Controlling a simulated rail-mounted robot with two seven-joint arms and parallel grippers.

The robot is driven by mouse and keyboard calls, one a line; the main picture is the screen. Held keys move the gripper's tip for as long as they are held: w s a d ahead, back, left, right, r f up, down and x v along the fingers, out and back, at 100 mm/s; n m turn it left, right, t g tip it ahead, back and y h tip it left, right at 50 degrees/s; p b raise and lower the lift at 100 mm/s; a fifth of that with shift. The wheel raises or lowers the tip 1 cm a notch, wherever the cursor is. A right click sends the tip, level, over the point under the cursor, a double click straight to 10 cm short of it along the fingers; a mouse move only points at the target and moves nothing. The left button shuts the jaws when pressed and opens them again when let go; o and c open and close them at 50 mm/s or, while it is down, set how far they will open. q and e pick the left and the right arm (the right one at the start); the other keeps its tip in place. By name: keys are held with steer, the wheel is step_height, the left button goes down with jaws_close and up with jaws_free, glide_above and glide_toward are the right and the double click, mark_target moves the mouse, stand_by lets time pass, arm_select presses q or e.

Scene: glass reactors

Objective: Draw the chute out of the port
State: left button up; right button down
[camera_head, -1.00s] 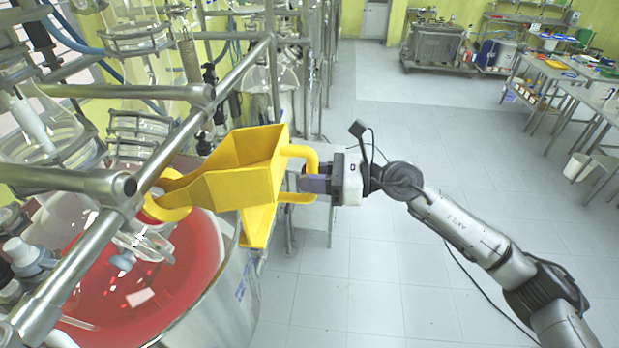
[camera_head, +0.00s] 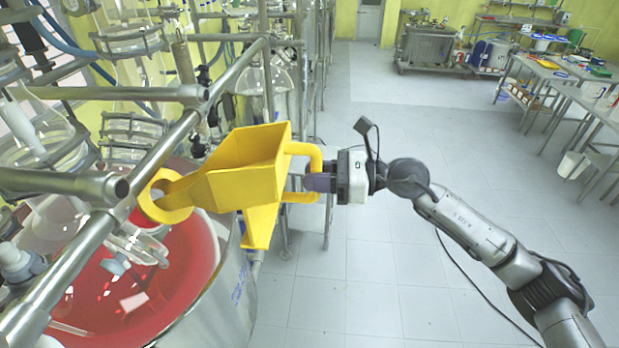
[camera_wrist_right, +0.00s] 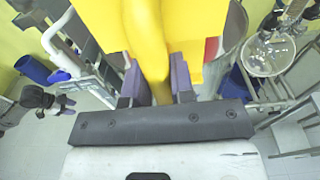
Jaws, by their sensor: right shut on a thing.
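The yellow chute (camera_head: 240,172) has an open hopper, a spout with a ring-shaped end (camera_head: 165,197) and a side handle (camera_head: 316,160). Its ring end is beside the steel rail, over the red port (camera_head: 147,217) of the reactor; I cannot tell whether they touch. My right gripper (camera_head: 318,183) is shut on the handle, right of the hopper. In the right wrist view the handle (camera_wrist_right: 148,50) runs between the two finger pads (camera_wrist_right: 157,92). My left gripper (camera_wrist_right: 66,104) seems to show small at the left of that view, its jaws too small to read.
The steel vessel (camera_head: 215,308) with red contents stands below the chute. Steel rails (camera_head: 150,160) and glassware (camera_head: 135,130) crowd the left side.

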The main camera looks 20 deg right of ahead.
steer(key=r+b+v, duration=0.1)
steer(key=b+v, duration=0.5)
steer(key=v, duration=0.5)
stand_by(0.6)
steer(key=shift+a, duration=0.1)
